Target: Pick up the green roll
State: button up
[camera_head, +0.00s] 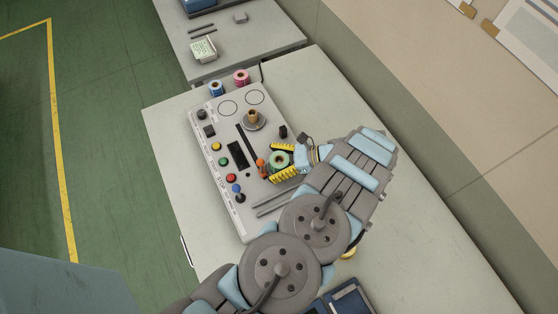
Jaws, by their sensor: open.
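The green roll (277,159) sits at the right part of the grey rewinder panel, with a pale core hole facing up. My gripper (276,163) reaches in from the right, with its yellow ribbed fingers apart. One finger lies above the roll and one below it in the picture, so the roll is between them. I cannot tell whether either finger touches the roll. Part of the roll's right side is near the gripper's palm and is hard to make out.
The rewinder panel (219,118) carries several buttons, a blue-topped joystick (237,189), an orange-topped part (261,166) close to the roll and a spindle (254,119). A blue roll (216,88) and a pink roll (241,78) stand behind it. The table's right side (335,100) is clear.

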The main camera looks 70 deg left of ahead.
aim_at(272, 161)
jog(key=c, duration=1.3)
jog(key=shift+c, duration=0.2)
jog(key=shift+r, duration=0.15)
jog(key=shift+r, duration=0.55)
jog(key=s+d+r+p, duration=0.6)
jog(key=d+r+p, duration=0.5)
jog(key=p, duration=0.5)
jog(key=shift+s+d+r, duration=0.2)
jog(key=shift+d+r, duration=0.05)
jog(key=shift+d, duration=0.4)
